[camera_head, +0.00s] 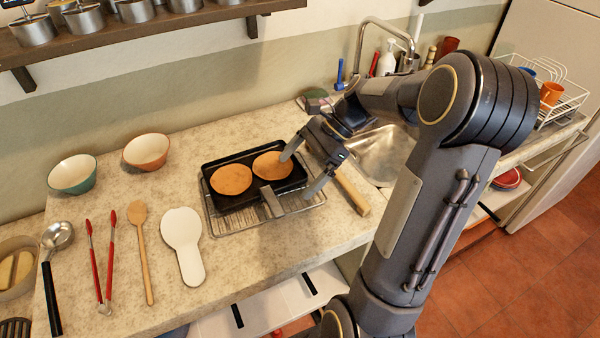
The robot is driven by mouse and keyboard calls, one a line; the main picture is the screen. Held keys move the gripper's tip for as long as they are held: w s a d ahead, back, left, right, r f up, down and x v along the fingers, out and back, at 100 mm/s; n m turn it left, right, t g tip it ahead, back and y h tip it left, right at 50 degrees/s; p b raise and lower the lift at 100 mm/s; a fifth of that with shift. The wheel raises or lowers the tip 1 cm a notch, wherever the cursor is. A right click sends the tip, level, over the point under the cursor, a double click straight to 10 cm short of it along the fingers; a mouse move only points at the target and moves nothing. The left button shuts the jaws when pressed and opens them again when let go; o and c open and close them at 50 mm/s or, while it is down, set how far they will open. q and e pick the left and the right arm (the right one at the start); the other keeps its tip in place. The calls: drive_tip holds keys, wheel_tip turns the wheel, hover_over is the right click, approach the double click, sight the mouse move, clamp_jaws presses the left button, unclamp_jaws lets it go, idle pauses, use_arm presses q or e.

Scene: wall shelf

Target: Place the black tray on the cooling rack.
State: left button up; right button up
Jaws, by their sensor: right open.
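The black tray (232,204) holds two round brown pancakes, one at the left (231,179) and one at the right (272,166). The tray lies over the wire cooling rack (238,222), whose wires show along the front and right. It looks roughly flat, with its far edge slightly behind the rack's visible part. My right gripper (296,177) is at the tray's right end with its two fingers spread apart and nothing clearly between them. Whether a finger touches the tray, I cannot tell. My left gripper is out of view.
A wooden handle (352,193) lies right of the rack, near the sink (380,155). A white spoon rest (184,240), wooden spoon (142,250), red tongs (108,262) and ladle (52,275) lie left. Two bowls, green (73,175) and orange (147,152), stand behind. A wall shelf (130,32) hangs above.

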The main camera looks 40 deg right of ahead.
drive_tip(key=s+a+n+t+h, duration=0.3)
drive_tip(key=s+a+n, duration=1)
drive_tip(key=n, duration=0.6)
drive_tip(key=shift+s+r+h, duration=0.45)
drive_tip(key=shift+s+h, duration=0.25)
drive_tip(key=shift+h, duration=0.2)
